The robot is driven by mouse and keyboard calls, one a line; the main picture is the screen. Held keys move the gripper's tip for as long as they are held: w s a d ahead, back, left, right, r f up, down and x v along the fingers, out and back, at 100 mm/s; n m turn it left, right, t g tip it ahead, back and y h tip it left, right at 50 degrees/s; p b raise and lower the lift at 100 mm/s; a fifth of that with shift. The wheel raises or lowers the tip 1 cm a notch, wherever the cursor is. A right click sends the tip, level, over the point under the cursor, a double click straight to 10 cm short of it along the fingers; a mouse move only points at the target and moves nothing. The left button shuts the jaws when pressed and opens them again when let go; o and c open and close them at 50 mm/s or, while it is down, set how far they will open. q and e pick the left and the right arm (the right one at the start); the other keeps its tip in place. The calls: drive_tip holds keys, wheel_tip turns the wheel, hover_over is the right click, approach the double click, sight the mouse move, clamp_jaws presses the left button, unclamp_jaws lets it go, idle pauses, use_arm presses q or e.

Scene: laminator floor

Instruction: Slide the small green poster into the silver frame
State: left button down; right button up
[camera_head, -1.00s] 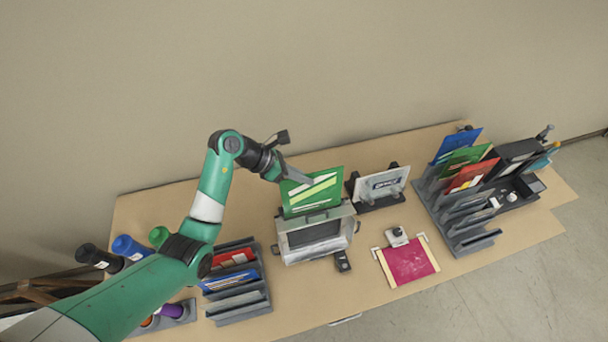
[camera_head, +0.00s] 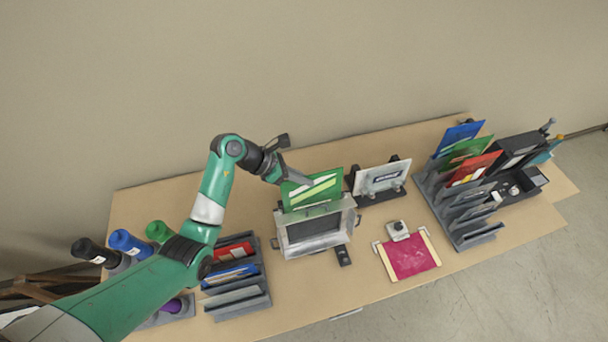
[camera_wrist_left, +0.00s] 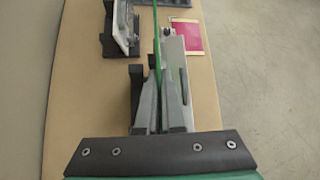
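The silver frame (camera_head: 313,243) stands upright near the middle of the table, with a dark panel in its face. The small green poster (camera_head: 318,190) with pale stripes stands upright at the frame's top opening, its lower part hidden behind the front rim. My left gripper (camera_head: 293,178) is shut on the poster's upper left edge, above and behind the frame. In the left wrist view the poster shows as a thin green edge (camera_wrist_left: 157,45) between the fingers (camera_wrist_left: 160,118). How deep the poster sits cannot be told. My right gripper is not in view.
A white framed sign on a black stand (camera_head: 381,179) is just right of the frame. A maroon sheet (camera_head: 410,256) lies in front right. A grey rack with coloured sheets (camera_head: 468,200) stands at the right, another rack (camera_head: 238,285) at the left. Coloured tubes (camera_head: 130,246) stand far left.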

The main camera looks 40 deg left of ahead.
sight(305, 198)
use_arm(q)
drive_tip(key=shift+s+d+f+b, duration=0.15)
drive_tip(key=shift+f+b, duration=0.45)
drive_tip(key=shift+f, duration=0.65)
drive_tip(key=shift+s+d+f+b, duration=0.1)
drive_tip(key=shift+d+f+b, duration=0.15)
drive_tip(key=shift+f+b, duration=0.65)
drive_tip(key=shift+s+d+f+b, duration=0.1)
drive_tip(key=shift+d+f+b, duration=0.15)
drive_tip(key=shift+f, duration=1.3)
drive_tip(key=c, duration=1)
unclamp_jaws()
drive_tip(key=shift+a, duration=0.1)
drive_tip(key=v, duration=1.1)
drive_tip(key=shift+s+a+r, duration=0.1)
drive_tip(key=shift+r, duration=0.2)
